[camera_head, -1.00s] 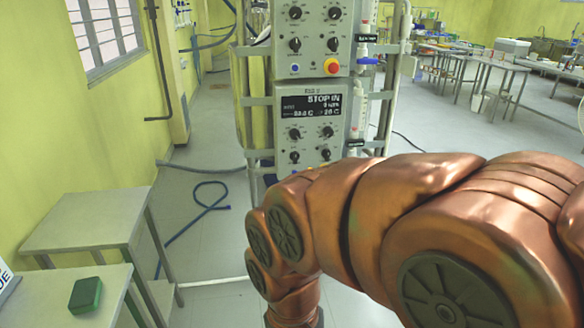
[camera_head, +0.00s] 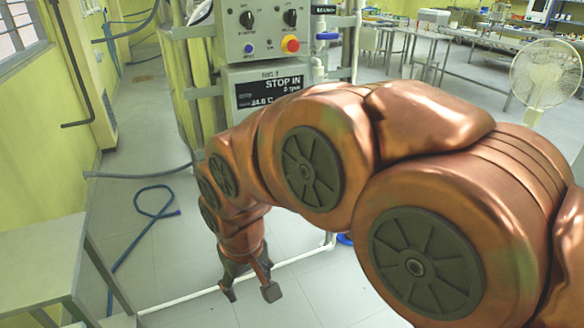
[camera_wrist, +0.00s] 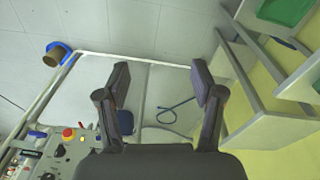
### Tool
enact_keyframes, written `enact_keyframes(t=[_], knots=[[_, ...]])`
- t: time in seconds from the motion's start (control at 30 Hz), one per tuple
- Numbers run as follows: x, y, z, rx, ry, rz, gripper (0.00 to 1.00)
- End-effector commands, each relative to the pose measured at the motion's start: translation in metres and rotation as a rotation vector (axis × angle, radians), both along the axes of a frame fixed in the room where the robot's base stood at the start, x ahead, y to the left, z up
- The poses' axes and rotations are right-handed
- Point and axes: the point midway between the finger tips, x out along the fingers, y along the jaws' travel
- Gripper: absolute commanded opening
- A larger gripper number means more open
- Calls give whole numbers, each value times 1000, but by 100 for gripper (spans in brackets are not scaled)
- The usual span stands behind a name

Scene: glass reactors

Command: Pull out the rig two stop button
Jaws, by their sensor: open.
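My arm hides this box's lower face, so any stop button there is not visible. My gripper (camera_head: 251,292) hangs open and empty, pointing down, in front of the rig and low.
A grey table (camera_head: 40,262) stands at left. A blue hose (camera_head: 150,215) lies on the floor. A white pipe (camera_head: 190,297) runs low near my gripper. A white fan (camera_head: 545,75) and lab benches are at the right.

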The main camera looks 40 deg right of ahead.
Motion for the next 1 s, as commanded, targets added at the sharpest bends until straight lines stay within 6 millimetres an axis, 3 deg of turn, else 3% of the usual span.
enact_keyframes(t=[0.03, 0.2, 0.37, 0.5, 0.7, 0.8, 1.0], knots=[[27, -12, -18, -4, -51, -30, 67], [117, -55, -39, -13, -259, -125, 67], [193, -103, -55, -5, -459, -215, 67], [249, -154, -67, 12, -636, -296, 67], [307, -234, -84, 46, -884, -404, 67], [325, -276, -94, 66, -1005, -453, 67], [338, -363, -115, 105, -1244, -530, 67]])
